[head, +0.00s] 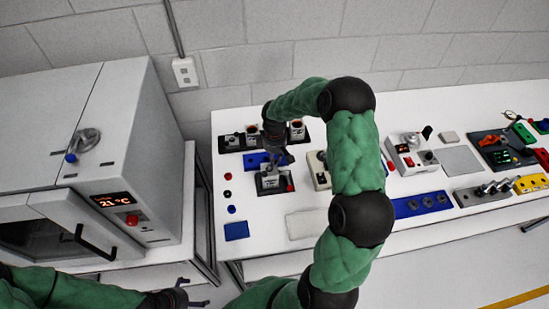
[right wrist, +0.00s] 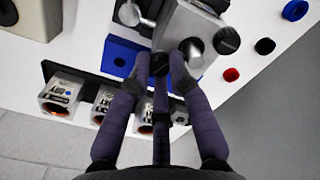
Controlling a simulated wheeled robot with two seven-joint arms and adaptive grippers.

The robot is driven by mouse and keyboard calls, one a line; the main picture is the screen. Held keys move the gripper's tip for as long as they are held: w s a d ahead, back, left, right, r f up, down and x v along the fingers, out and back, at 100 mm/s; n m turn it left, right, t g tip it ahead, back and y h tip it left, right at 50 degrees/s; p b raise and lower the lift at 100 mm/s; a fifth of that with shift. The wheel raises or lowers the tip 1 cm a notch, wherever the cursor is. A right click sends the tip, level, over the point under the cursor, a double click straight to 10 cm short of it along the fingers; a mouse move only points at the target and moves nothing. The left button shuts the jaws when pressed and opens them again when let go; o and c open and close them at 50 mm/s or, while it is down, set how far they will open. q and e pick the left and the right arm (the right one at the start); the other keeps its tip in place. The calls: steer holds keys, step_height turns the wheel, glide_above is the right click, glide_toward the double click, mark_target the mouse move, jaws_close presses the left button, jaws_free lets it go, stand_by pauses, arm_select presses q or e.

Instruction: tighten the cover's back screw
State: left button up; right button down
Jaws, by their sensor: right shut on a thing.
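The grey unit with its cover (head: 273,182) stands on a dark base at the left part of the white table. In the right wrist view its grey block (right wrist: 190,28) carries silver round parts (right wrist: 193,50). My right gripper (head: 281,158) reaches down at the unit's back side. Its purple fingers (right wrist: 163,68) are shut on a small dark piece (right wrist: 160,62) close against the block. I cannot tell whether this piece is the back screw or a tool; the fingers hide its contact. My left gripper (head: 190,294) is open and empty at the bottom edge, away from the unit.
A dark rack (head: 262,137) with several motor-like units stands behind, by a blue tray (head: 255,160). Red, black and blue discs (head: 231,209) and a blue mat (head: 236,231) lie left of the unit. A beige box (head: 319,170) is close right. An oven (head: 110,150) stands far left.

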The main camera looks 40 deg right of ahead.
steer(key=c, duration=1.1)
jaws_free()
steer(key=shift+r, duration=0.1)
steer(key=shift+r, duration=3.95)
steer(key=shift+d, duration=0.1)
